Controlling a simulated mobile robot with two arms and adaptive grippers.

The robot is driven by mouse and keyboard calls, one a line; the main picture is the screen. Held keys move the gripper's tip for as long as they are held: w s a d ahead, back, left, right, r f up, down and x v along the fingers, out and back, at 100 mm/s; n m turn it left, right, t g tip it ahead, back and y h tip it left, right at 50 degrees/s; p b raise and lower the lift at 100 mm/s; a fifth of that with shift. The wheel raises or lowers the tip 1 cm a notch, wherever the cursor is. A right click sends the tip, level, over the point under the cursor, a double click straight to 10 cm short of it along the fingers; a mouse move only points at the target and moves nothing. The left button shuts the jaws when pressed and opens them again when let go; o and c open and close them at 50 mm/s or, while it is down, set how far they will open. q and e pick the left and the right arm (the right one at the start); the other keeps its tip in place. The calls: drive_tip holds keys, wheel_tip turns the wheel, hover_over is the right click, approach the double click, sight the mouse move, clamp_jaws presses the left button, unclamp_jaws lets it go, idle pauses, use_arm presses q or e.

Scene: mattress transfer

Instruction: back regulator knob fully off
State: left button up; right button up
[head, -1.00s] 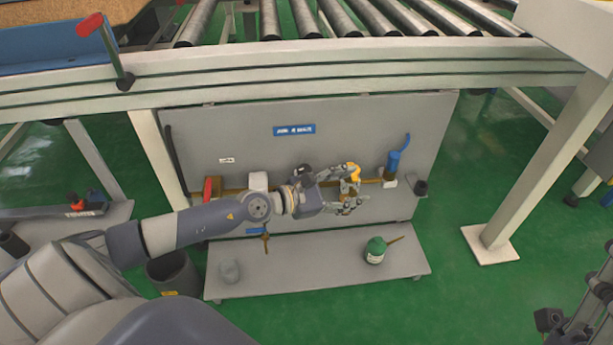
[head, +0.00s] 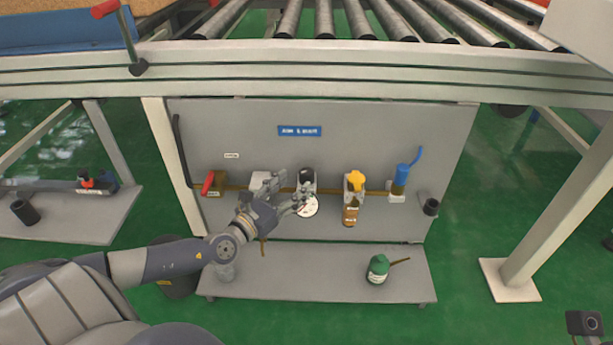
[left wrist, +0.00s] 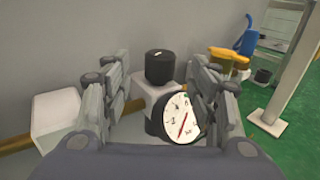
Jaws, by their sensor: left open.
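The regulator's black knob (head: 306,174) sits on top of a white block (head: 308,187) on the grey panel. It also shows in the left wrist view, as a black cylinder (left wrist: 160,67) with a short white mark on top. A round white gauge (head: 307,206) hangs below it; its red needle shows on the dial in the left wrist view (left wrist: 181,119). My left gripper (head: 294,200) is open just left of the gauge. In the left wrist view its two fingers (left wrist: 160,100) stand apart, on either side of the knob, with the knob farther off. My right gripper is not in view.
Along the brass pipe are a red-handled valve (head: 208,183), a yellow-topped unit with amber bowl (head: 354,183) and a blue fitting (head: 400,178). A green bottle (head: 377,270) stands on the lower shelf (head: 320,280). A roller conveyor frame (head: 400,72) overhangs above.

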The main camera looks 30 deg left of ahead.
sight(302, 178)
use_arm(q)
drive_tip(key=shift+w+d+b, duration=0.15)
drive_tip(key=shift+w+b, duration=0.1)
drive_tip(key=shift+w, duration=1.4)
drive_tip(key=shift+w+d+b, duration=0.1)
drive_tip(key=shift+w+b, duration=0.15)
drive_tip(key=shift+w, duration=1.4)
drive_tip(key=c, duration=1.1)
